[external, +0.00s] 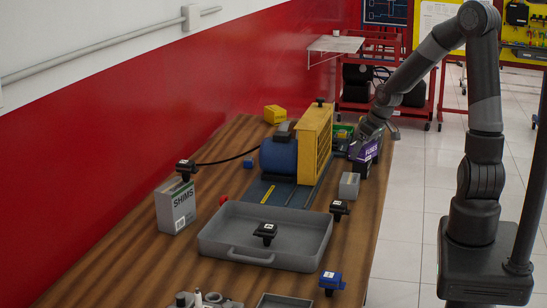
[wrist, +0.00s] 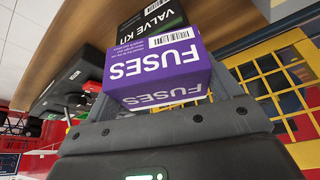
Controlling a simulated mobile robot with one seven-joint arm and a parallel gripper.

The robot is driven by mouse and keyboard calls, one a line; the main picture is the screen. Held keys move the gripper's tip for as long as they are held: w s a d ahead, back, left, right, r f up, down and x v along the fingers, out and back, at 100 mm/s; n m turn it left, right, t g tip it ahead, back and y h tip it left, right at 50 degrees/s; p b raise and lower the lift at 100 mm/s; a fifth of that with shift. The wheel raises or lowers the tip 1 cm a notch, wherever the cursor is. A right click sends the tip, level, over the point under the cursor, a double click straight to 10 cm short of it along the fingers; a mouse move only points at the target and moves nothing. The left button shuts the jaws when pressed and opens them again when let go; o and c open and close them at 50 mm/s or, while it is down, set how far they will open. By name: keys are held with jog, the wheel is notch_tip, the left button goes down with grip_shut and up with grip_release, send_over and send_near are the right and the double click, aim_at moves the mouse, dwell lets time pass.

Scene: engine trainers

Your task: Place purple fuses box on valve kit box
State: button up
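The purple fuses box (external: 364,150) is at the right edge of the bench, below my gripper (external: 371,133). In the wrist view, the fuses box (wrist: 160,68) sits between my two grey fingers (wrist: 160,92), which close on its sides. The dark valve kit box (wrist: 148,20) shows just beyond it, with its white lettering and a barcode partly visible. In the external view, a dark box (external: 361,169), which looks like the valve kit box, is directly under the fuses box. I cannot tell whether the two boxes touch.
A yellow grille (external: 314,142) and blue motor (external: 279,156) stand left of the boxes. A small grey box (external: 349,186) is in front. A grey tray (external: 215,238) and a shims box (external: 176,207) are nearer the camera. Open floor lies right of the bench.

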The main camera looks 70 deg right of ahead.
jog(key=o, duration=0.3)
jog(key=shift+r, duration=0.15)
jog(key=v, duration=1.2)
dwell(0.5)
jog(key=a+r+n+g+h, duration=0.1)
jog(key=a+n+g, duration=0.15)
jog(key=a, duration=0.75)
jog(key=a+r+n+g, duration=0.1)
jog(key=a+r+n, duration=0.15)
jog(key=a, duration=0.65)
jog(key=s+a+r+t+y, duration=0.1)
jog(key=s+a, duration=0.1)
jog(key=s+a+t+y, duration=0.1)
jog(key=s+a+t, duration=0.1)
jog(key=s, duration=0.1)
jog(key=s+a+r+t, duration=0.1)
jog(key=s+a+t, duration=0.1)
jog(key=s+a, duration=0.1)
jog(key=shift+a+r+y, duration=0.1)
jog(key=shift+r+y, duration=0.25)
jog(key=shift+y, duration=0.05)
